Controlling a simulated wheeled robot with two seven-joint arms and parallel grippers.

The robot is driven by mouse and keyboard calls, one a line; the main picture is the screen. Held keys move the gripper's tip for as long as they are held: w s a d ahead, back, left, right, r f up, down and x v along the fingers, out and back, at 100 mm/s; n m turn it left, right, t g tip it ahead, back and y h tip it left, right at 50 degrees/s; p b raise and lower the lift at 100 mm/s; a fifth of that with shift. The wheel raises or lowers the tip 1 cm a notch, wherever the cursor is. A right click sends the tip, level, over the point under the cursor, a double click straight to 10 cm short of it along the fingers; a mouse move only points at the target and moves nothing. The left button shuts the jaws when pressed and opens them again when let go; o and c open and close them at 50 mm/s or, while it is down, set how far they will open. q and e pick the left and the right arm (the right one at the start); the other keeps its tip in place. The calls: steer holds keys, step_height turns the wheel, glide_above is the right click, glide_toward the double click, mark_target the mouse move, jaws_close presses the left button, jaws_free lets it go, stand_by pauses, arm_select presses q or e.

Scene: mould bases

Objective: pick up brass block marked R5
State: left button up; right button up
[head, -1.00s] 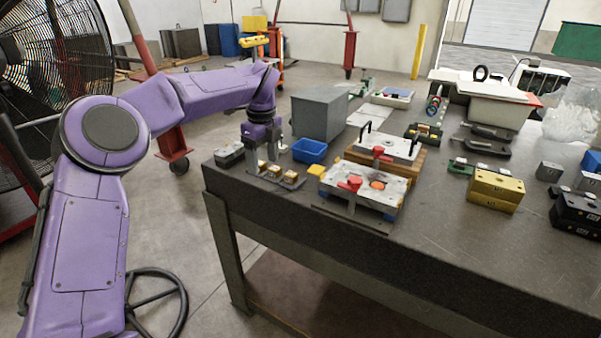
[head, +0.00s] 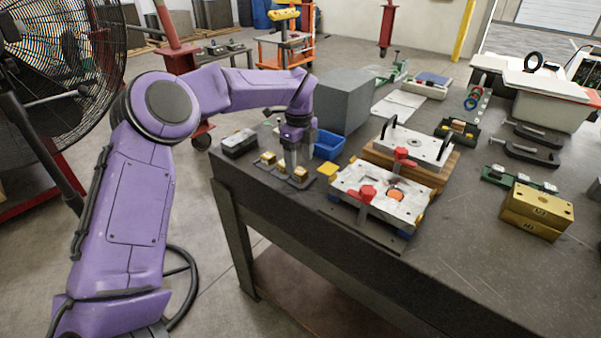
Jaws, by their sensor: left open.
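Small brass-coloured blocks stand in a row on a dark tray at the left end of the workbench; one (head: 267,157) is at the left and another (head: 301,171) at the right. Their markings are too small to read, so I cannot tell which is R5. My left gripper (head: 291,162) is open, pointing down over the row, with its fingers beside the blocks. It partly hides the middle of the row. I cannot tell whether it touches a block. My right gripper is not in view.
A blue bin (head: 328,146) and a yellow block (head: 327,169) stand just right of the gripper. A dark grey box (head: 239,143) is to its left. A large grey block (head: 343,101) stands behind. A metal mould plate with red clamps (head: 345,185) lies to the right. A larger brass block (head: 537,211) stands further right.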

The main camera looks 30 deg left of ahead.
mark_target(300, 171)
arm_select(q)
steer(key=f, duration=0.3)
steer(key=shift+w+d+p, duration=0.25)
steer(key=shift+p, duration=0.15)
steer(key=shift+s+a+f, duration=0.15)
steer(key=shift+f, duration=0.2)
jaws_close()
